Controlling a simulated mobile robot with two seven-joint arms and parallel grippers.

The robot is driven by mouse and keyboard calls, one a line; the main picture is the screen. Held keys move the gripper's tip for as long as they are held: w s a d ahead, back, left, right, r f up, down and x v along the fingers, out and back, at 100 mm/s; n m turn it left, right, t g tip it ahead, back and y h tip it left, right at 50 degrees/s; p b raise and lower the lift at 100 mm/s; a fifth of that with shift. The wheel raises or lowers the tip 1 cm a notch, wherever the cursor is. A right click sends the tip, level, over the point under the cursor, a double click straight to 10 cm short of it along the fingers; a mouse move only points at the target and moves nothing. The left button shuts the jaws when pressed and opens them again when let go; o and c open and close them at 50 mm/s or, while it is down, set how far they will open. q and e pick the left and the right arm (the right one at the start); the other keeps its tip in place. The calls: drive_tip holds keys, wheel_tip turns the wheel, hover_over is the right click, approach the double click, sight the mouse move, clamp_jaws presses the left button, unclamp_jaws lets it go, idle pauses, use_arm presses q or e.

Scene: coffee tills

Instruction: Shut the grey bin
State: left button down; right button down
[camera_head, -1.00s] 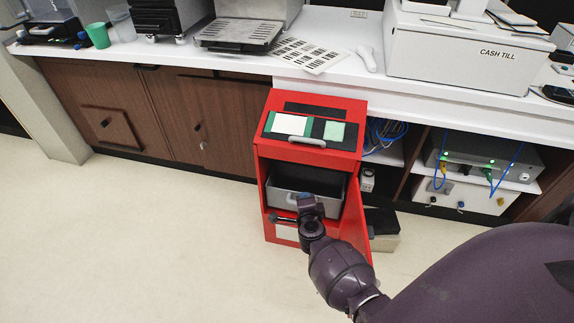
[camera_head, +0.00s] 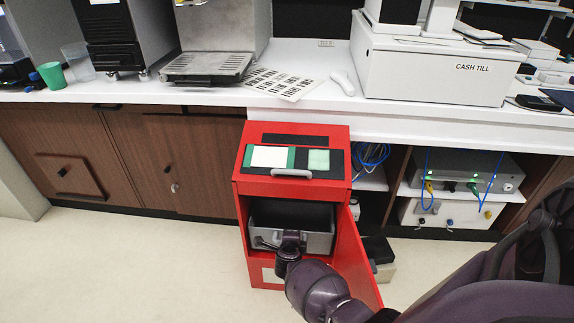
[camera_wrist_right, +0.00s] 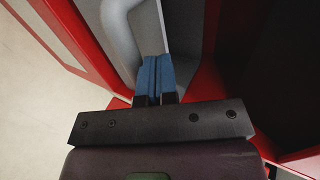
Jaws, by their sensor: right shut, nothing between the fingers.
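The grey bin (camera_head: 311,242) sits inside the red cabinet (camera_head: 242,219), below its top panel. Its dark open top shows above its front, so it looks partly drawn out; how far I cannot tell. My right gripper (camera_head: 290,237) is at the bin's front. In the right wrist view the blue fingertips (camera_wrist_right: 154,72) are together and empty, close beside the curved grey handle (camera_wrist_right: 118,20) and near the grey front. Whether they touch it I cannot tell. The wrist hides part of the bin's front. My left gripper is not in view.
The red cabinet door (camera_head: 357,262) hangs open on the right, beside my right arm. A dark-topped box (camera_head: 380,256) stands on the floor behind it. The white counter (camera_head: 320,112) runs above, with a cash till (camera_head: 430,75). The floor at left is clear.

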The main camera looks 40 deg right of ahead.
drive_tip(key=shift+w+d+f, duration=0.3)
drive_tip(key=shift+d+f, duration=0.15)
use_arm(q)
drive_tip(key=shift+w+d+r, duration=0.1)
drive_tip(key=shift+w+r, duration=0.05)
use_arm(e)
drive_tip(key=shift+w+d+r, duration=0.1)
drive_tip(key=shift+w+r, duration=0.05)
drive_tip(key=shift+w, duration=0.05)
